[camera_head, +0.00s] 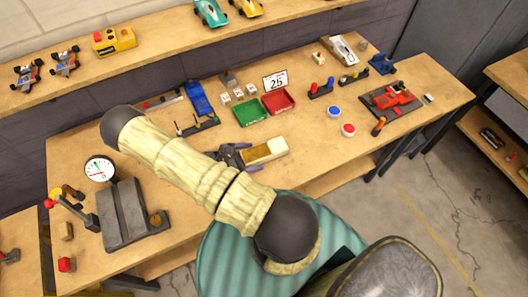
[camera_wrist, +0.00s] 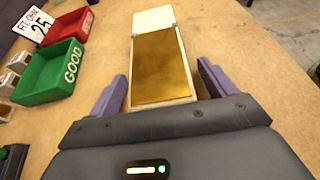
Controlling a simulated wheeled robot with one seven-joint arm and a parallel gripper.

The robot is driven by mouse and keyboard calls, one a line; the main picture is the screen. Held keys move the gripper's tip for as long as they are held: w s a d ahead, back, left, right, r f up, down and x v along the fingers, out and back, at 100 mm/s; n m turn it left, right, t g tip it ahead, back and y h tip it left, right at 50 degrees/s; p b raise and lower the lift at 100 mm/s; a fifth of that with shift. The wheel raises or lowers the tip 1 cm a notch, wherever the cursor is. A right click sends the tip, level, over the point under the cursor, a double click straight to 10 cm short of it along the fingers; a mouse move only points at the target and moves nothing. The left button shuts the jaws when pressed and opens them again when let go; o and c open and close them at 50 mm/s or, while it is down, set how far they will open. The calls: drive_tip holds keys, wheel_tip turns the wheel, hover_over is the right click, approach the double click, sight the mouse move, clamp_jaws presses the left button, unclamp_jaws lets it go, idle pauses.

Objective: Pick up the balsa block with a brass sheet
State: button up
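The balsa block with a brass sheet (camera_wrist: 160,66) lies on the wooden workbench in the wrist view. Its brass-coloured top covers most of its length, and a white end points away from me. It also shows in the head view (camera_head: 265,151), lying on the bench near the middle. My gripper (camera_wrist: 165,85) is open, with one purple finger to the left of the block's near end and one to the right. A gap shows on the right side; the left finger is close to the block. In the head view my gripper (camera_head: 247,157) is at the block's left end, partly hidden by my arm.
A green tray (camera_wrist: 50,72) marked GOOD and a red tray (camera_wrist: 70,26) stand left of the block in the wrist view. In the head view, blue (camera_head: 334,112) and red (camera_head: 348,130) round buttons lie to the right. A dark grooved track (camera_head: 124,214) is at left.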

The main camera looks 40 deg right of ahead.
drive_tip(key=c, duration=1)
wheel_tip(320, 180, up, 10)
drive_tip(key=shift+r+b, duration=0.1)
drive_tip(key=shift+b, duration=0.95)
